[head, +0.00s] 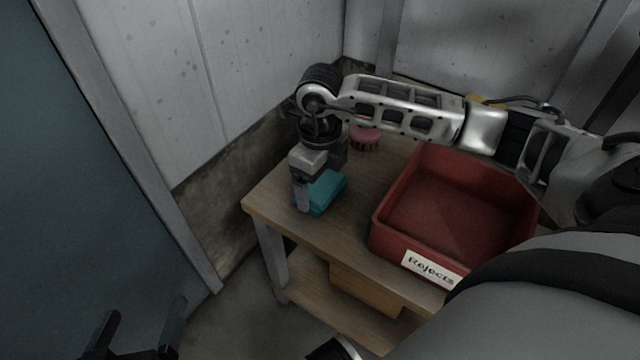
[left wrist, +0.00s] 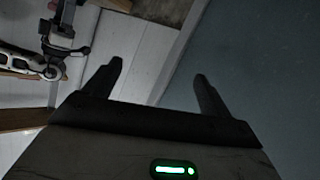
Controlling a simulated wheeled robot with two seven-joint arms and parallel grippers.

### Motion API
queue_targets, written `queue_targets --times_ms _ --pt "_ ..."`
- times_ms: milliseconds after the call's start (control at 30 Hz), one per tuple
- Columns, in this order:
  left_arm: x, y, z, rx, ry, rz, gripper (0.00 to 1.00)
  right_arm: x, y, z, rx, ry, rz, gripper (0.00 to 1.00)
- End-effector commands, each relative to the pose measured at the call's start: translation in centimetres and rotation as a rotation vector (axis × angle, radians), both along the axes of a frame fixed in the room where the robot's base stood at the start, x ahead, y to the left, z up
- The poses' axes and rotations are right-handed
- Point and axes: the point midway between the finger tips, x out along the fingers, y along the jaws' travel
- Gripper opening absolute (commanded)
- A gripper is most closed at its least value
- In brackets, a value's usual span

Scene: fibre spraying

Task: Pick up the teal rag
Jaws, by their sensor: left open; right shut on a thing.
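The teal rag (head: 328,190) lies folded or bunched on the wooden table (head: 265,205), near its left corner in the head view. My right gripper (head: 303,203) points down at the rag's left side and is shut on it. The gripper hides part of the rag, and its far finger is hard to make out. The rag looks to be at table height. My left gripper (head: 143,314) is low at the bottom left, away from the table, open and empty. Its two spread fingers also show in the left wrist view (left wrist: 158,85).
A red bin (head: 385,222) labelled "Rejects" stands on the table, right of the rag. A small pink-topped thing (head: 365,136) sits behind the rag, under my right arm. A brown box (head: 365,290) is on the lower shelf. Walls close in behind and at left.

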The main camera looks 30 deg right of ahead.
Motion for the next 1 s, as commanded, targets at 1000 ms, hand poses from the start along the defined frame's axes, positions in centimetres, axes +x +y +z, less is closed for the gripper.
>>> queue_targets --times_ms 1000 --pt "0.1 1.2 -2.6 0.097 0.187 0.016 0.84 -10.9 3.1 12.0 0.000 0.000 0.003 0.66"
